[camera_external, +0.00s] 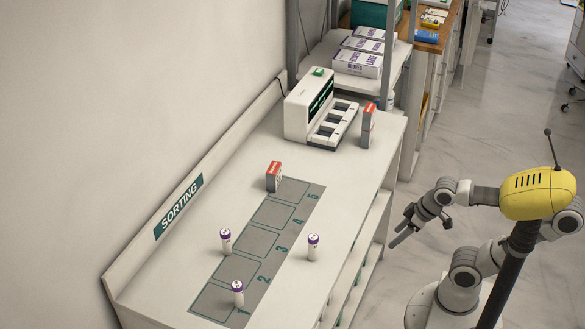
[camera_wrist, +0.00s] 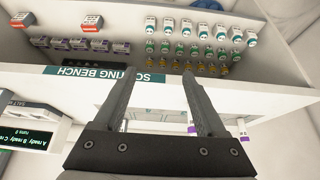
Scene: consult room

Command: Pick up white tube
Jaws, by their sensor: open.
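Three white tubes with purple caps stand upright on the sorting bench. One white tube (camera_external: 225,243) is near mat square 2, another (camera_external: 238,295) is near square 1, and a third (camera_external: 313,249) stands to the right of the mat. Two purple-and-white tubes also show in part at the right of the wrist view, one (camera_wrist: 243,131) at the far right and one (camera_wrist: 193,129) beside my finger. My gripper (camera_external: 401,226) is open and empty, off the bench's right side, apart from every tube. Its spread fingers (camera_wrist: 157,75) point at the bench front in the wrist view.
The bench (camera_external: 160,270) carries a grey numbered mat (camera_external: 262,241), a red-and-grey box (camera_external: 273,177), a white machine (camera_external: 310,105) and another red-and-grey box (camera_external: 368,125). Shelves below hold rows of small bottles (camera_wrist: 194,48).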

